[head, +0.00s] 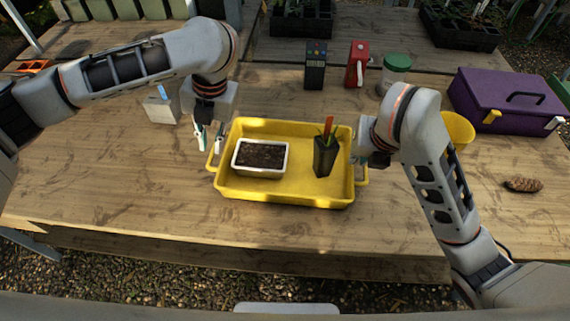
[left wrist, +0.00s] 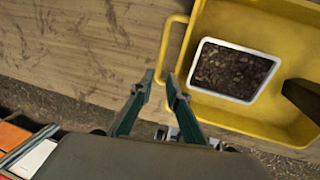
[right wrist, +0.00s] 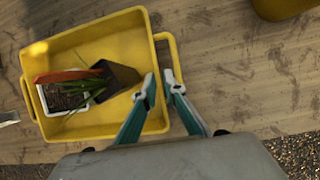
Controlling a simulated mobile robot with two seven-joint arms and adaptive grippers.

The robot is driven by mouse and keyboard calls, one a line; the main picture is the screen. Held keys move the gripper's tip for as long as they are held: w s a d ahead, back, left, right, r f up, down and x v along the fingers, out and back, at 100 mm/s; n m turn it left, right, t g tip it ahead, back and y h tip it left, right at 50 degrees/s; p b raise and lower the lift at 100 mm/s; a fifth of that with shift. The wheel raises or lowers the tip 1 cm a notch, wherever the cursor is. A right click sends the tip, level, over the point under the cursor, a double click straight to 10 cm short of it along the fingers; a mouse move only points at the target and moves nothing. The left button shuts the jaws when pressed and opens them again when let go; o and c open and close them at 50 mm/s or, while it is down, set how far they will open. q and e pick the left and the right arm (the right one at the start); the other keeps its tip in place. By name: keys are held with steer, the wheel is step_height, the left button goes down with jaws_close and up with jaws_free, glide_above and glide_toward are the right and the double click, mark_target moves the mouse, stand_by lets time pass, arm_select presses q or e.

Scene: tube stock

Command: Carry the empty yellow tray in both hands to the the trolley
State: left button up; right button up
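The yellow tray (head: 285,199) sits on the wooden table and is not empty. A white tub of dark soil (head: 260,173) stands in its left part and a black pot (head: 325,157) with a green plant and orange label in its right part. My left gripper (head: 208,143) is open at the tray's left handle (left wrist: 162,48); in the left wrist view the handle's bar runs between its fingertips (left wrist: 160,77). My right gripper (right wrist: 160,80) is open at the right handle (right wrist: 176,58), its fingertips over the handle and rim; contact is unclear. No trolley is identifiable.
Behind the tray stand a black device (head: 315,68), a red device (head: 356,66) and a green-lidded jar (head: 396,68). A purple toolbox (head: 505,98), a yellow pot (head: 458,128) and a brown cone-like object (head: 523,185) are to the right. The table front is clear.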

mark_target(210, 159)
arm_select(q)
steer(key=shift+s, duration=0.2)
arm_select(e)
steer(key=shift+s+a, duration=0.25)
steer(key=shift+a, duration=0.05)
steer(key=shift+f, duration=0.1)
